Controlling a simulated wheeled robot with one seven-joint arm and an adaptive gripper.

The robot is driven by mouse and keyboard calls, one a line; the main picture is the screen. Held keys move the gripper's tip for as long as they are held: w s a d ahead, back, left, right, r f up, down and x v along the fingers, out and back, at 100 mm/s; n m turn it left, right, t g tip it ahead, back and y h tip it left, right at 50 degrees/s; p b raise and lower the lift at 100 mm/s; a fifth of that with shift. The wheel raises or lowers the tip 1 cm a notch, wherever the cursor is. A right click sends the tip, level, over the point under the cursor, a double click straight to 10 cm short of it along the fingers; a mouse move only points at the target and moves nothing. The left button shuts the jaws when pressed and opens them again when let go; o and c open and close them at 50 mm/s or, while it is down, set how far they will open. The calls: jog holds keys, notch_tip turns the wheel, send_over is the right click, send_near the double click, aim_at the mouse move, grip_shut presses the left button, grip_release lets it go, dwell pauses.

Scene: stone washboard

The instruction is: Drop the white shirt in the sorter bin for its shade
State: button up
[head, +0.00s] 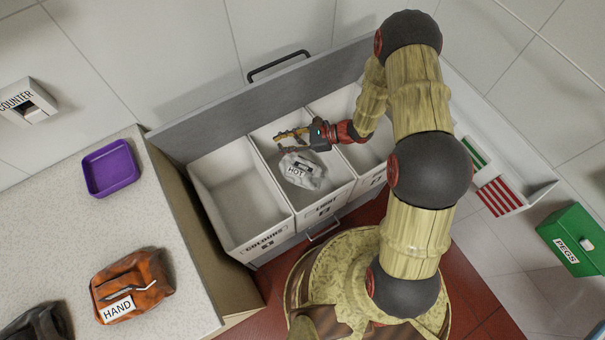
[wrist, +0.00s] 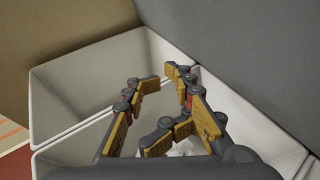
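The white shirt (head: 303,182), a crumpled pale bundle with a "HOT" tag, is inside the middle bin marked "LIGHT" (head: 327,207). My gripper (head: 279,142) is over the same bin, just above and left of the shirt. Its fingers are apart with nothing visible between the tips. In the wrist view my gripper (wrist: 162,80) also shows spread fingers, and a bit of the white shirt (wrist: 183,148) shows low behind the finger links. I cannot tell whether a finger touches the shirt.
The "COLOURS" bin (head: 263,241) on the left looks empty. A third bin (head: 366,180) on the right is partly hidden by my arm. The counter at left holds a purple tray (head: 110,168) and an orange "HAND" bundle (head: 132,285). A green "PEGS" box (head: 573,240) is at right.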

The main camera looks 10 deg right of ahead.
jog(key=o, duration=1)
jog(key=shift+c, duration=0.2)
jog(key=v, duration=1.2)
